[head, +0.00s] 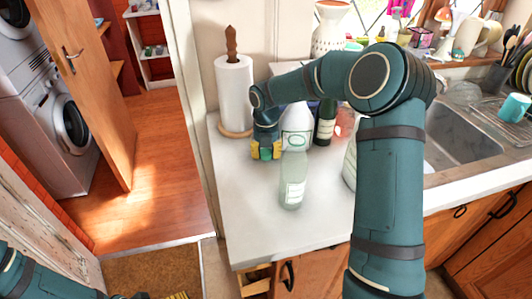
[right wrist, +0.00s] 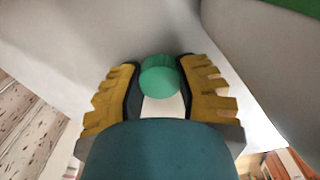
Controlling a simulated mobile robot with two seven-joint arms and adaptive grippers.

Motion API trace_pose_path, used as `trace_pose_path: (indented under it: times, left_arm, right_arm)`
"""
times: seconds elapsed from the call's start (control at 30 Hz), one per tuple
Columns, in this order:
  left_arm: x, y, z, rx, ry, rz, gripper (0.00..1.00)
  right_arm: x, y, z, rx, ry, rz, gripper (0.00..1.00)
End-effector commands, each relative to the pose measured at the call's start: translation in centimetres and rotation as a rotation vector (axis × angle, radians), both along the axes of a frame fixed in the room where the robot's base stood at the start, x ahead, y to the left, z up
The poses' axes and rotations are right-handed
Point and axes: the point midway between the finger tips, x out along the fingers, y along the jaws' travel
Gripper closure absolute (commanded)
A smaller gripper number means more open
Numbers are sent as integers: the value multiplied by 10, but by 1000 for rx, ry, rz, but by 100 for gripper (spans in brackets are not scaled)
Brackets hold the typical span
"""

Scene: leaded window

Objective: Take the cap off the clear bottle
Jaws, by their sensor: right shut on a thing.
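The clear bottle (head: 292,182) stands upright near the middle of the counter, pale and see-through with a white label. No cap shows on its mouth. My right gripper (head: 266,151) is to the left of the bottle's top and apart from it, pointing down. It is shut on a small green cap (head: 266,154). In the right wrist view the green cap (right wrist: 160,76) sits between the yellow fingers of my right gripper (right wrist: 160,82). Of my left gripper, only a dark part and a yellow bit (head: 177,296) show at the bottom edge.
Behind stand a paper towel roll (head: 234,95) on a wooden holder, a white bottle (head: 298,117) and a dark bottle (head: 325,122). The sink (head: 465,130) is at right. The counter (head: 250,215) is clear at front left.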

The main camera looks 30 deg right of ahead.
Motion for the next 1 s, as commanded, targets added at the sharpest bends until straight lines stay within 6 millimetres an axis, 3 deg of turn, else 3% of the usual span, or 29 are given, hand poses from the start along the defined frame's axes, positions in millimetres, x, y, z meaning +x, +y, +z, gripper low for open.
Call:
trace_pose_path:
  times: [0.1,0.13,0.2,0.63,1.0]
  left_arm:
    - [0,0,0,0,0,0,1]
    - [0,0,0,0,0,0,1]
    - [0,0,0,0,0,0,1]
    - [0,0,2,0,1,0,1]
    - [-4,-1,20,-1,9,-1,1]
  right_arm:
    - [0,0,-4,0,1,0,100]
    - [0,0,-4,0,1,0,60]
    - [0,0,-3,0,0,0,39]
    - [0,0,6,0,-2,0,39]
    - [1,0,78,-1,-3,0,39]
